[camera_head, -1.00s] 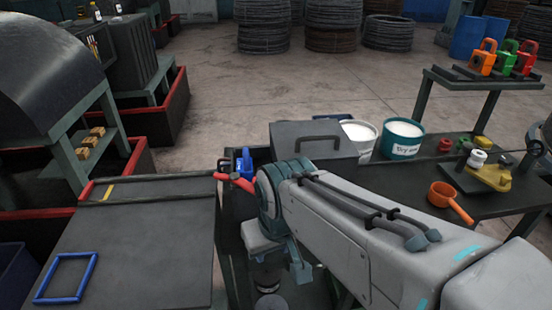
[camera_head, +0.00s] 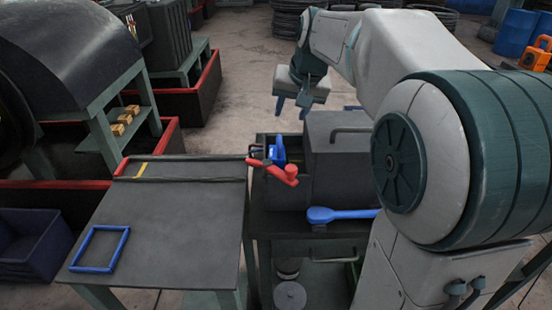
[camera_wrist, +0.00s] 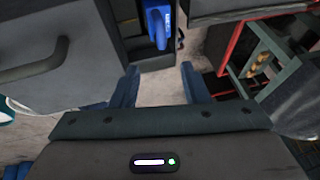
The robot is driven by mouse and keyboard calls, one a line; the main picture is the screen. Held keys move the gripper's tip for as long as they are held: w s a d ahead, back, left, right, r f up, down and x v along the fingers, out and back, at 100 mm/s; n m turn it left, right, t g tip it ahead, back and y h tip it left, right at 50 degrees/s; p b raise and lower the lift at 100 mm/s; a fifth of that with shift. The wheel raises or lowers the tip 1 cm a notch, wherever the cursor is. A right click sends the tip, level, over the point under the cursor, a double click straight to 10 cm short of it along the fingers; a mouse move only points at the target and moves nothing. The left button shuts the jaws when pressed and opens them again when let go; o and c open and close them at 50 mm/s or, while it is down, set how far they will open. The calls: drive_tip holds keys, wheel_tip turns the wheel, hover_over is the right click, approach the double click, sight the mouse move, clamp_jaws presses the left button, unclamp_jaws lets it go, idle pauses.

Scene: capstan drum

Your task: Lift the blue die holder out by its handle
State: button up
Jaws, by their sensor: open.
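The blue die holder (camera_head: 279,150) stands in the dark box, just behind a red crank-shaped lever (camera_head: 275,170). Its lower part is hidden by the box and lever. It also shows in the wrist view at the top middle (camera_wrist: 157,24), beyond my fingertips. My gripper (camera_head: 291,107) is open and empty. It hangs fingers down in the head view, above and apart from the die holder. Both fingers also show apart in the wrist view (camera_wrist: 160,72), with only floor between them.
A grey lid with a bar handle (camera_head: 335,150) stands right of the die holder. A blue square outline (camera_head: 100,249) lies on the otherwise mostly clear left table (camera_head: 185,225).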

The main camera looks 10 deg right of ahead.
sight(280, 139)
drive_tip(key=x, duration=0.7)
drive_tip(key=shift+f, duration=0.15)
drive_tip(key=shift+s+a+p+x, duration=0.1)
drive_tip(key=shift+p+x, duration=0.3)
drive_tip(key=shift+x, duration=1.05)
drive_tip(key=shift+s+a+p+x, duration=0.15)
drive_tip(key=shift+p+x, duration=0.2)
drive_tip(key=shift+x, duration=1.1)
drive_tip(key=shift+f, duration=0.1)
clamp_jaws()
